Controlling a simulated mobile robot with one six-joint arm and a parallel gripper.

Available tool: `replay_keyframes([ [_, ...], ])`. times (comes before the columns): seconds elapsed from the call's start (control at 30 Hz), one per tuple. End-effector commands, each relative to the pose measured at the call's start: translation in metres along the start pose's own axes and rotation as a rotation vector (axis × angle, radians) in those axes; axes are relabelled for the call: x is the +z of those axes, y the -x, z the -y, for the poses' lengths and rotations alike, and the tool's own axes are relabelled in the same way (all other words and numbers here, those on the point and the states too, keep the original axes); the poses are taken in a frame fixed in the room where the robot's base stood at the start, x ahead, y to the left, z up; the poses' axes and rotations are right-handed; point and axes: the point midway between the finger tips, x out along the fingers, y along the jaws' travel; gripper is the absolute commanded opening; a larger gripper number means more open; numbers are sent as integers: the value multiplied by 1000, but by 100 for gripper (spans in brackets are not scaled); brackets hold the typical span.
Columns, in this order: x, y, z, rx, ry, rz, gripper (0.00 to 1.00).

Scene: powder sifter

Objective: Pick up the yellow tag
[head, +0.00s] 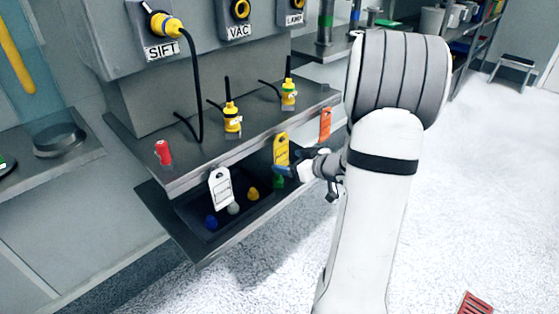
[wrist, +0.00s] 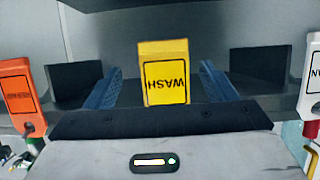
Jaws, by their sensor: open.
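The yellow tag (head: 281,149) hangs at the front edge of the grey shelf in the head view. In the wrist view the yellow tag (wrist: 165,75) shows the word WASH upside down. My gripper (head: 287,170) is at the lower part of the tag in the head view. In the wrist view the blue fingers of my gripper (wrist: 161,70) are open, one on each side of the tag, with a gap on both sides. The tag's end nearest the gripper is hidden behind the dark gripper body.
A white tag (head: 220,188) and an orange tag (head: 325,125) hang on either side along the same edge. Below is a dark tray (head: 190,240) with several coloured knobs. Yellow plugs (head: 232,118) and a red object (head: 163,152) stand on the shelf (head: 200,155).

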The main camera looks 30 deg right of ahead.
Motion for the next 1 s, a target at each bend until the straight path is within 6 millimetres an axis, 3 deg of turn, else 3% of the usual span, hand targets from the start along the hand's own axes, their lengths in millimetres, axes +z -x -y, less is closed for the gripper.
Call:
replay_keyframes([
  [0.4, 0, -56, 6, 0, 3, 2, 78],
  [0.67, -2, -60, 5, 3, 2, 2, 78],
  [1.0, -2, -60, 6, 2, 3, 2, 53],
])
